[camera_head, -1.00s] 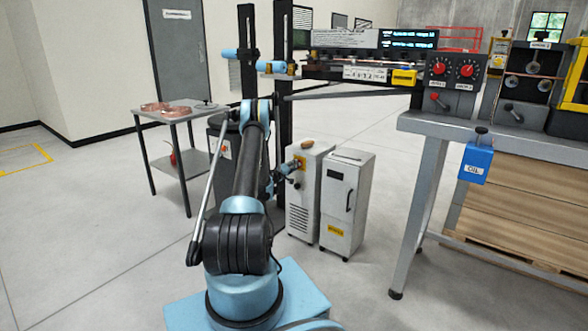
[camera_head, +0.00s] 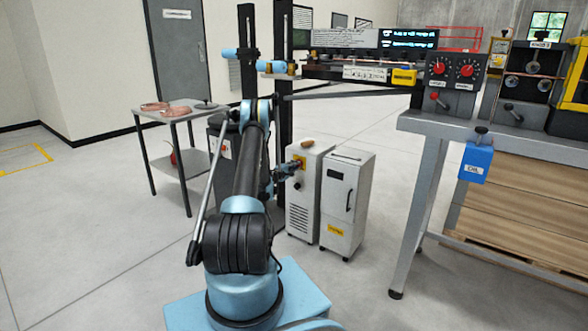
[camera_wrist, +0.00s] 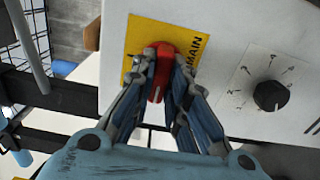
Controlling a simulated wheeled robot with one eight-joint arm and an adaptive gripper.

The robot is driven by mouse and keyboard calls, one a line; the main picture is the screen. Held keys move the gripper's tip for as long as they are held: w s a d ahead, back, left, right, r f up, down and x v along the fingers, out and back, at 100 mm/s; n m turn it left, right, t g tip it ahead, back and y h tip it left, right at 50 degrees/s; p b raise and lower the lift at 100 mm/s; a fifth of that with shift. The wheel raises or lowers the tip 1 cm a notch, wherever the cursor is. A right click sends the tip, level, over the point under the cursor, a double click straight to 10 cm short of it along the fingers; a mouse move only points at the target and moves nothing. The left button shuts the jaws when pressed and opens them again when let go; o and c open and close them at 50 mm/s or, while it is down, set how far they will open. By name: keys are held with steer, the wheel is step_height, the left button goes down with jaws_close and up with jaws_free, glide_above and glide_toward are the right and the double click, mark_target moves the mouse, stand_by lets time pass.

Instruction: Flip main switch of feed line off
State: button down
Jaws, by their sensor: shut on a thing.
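The red main switch (camera_wrist: 160,68) sits on a yellow plate (camera_wrist: 140,36) marked MAIN, on the white face of a cabinet. In the wrist view my gripper (camera_wrist: 163,72) has its fingers on both sides of the red handle and is shut on it. The handle's white mark points roughly down in that picture. In the head view my gripper (camera_head: 290,172) reaches the upper left side of the white cabinet (camera_head: 303,205), beside the yellow plate (camera_head: 299,161). The switch itself is too small to make out there.
A black dial knob (camera_wrist: 271,95) is right of the switch. A second white cabinet (camera_head: 345,205) stands right of the first. A dark post (camera_head: 284,110) stands behind my arm. A workbench (camera_head: 425,130) is at right, a small table (camera_head: 175,112) at left.

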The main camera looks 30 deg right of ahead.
steer(key=shift+w+a+f, duration=0.1)
steer(key=shift+w+a, duration=0.05)
steer(key=c, duration=1.6)
jaws_free()
steer(key=v, duration=1.2)
steer(key=shift+w, duration=0.1)
